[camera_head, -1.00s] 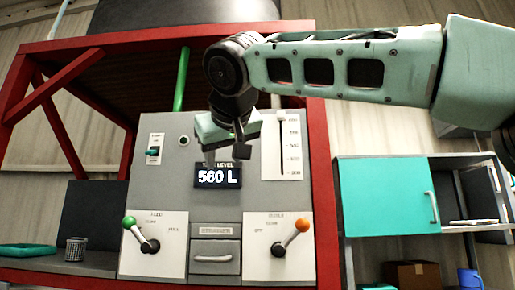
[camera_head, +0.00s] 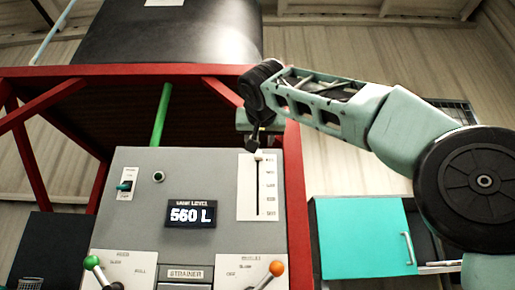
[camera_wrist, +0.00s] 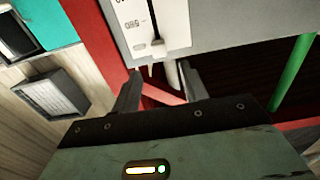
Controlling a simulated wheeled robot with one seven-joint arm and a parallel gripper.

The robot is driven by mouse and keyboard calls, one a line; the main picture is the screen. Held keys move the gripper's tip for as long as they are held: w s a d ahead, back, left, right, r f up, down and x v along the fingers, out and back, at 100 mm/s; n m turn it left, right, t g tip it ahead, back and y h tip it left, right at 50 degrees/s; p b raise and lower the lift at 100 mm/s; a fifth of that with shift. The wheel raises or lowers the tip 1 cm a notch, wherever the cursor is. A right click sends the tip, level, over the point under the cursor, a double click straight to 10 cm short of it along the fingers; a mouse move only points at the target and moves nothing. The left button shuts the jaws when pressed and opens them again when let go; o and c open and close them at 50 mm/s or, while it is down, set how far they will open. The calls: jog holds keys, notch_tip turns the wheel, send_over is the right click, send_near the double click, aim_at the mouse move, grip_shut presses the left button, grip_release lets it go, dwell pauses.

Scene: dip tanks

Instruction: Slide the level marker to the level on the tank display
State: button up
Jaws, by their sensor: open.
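The tank display (camera_head: 191,213) on the grey panel reads 560 L. Right of it is a white scale plate (camera_head: 246,200) with a vertical slot and printed numbers too small to read surely. The level marker (camera_head: 259,159) is a small knob at the top of the slot. My gripper (camera_head: 256,146) is open just above it, in front of the panel's upper edge. In the wrist view my two fingers (camera_wrist: 158,80) are apart, and the marker (camera_wrist: 155,47) shows just beyond the fingertips, between them. Nothing is held.
A green-knobbed lever (camera_head: 92,262) and an orange-knobbed lever (camera_head: 277,268) stand low on the panel. A red frame post (camera_head: 296,215) runs along the panel's right side. A green switch (camera_head: 124,186) is at the upper left. A teal cabinet (camera_head: 362,237) stands to the right.

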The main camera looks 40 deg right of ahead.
aim_at(258, 151)
jog(key=p+x, duration=0.3)
jog(key=x, duration=0.5)
jog(key=shift+w+d, duration=0.2)
jog(key=shift+d, duration=0.05)
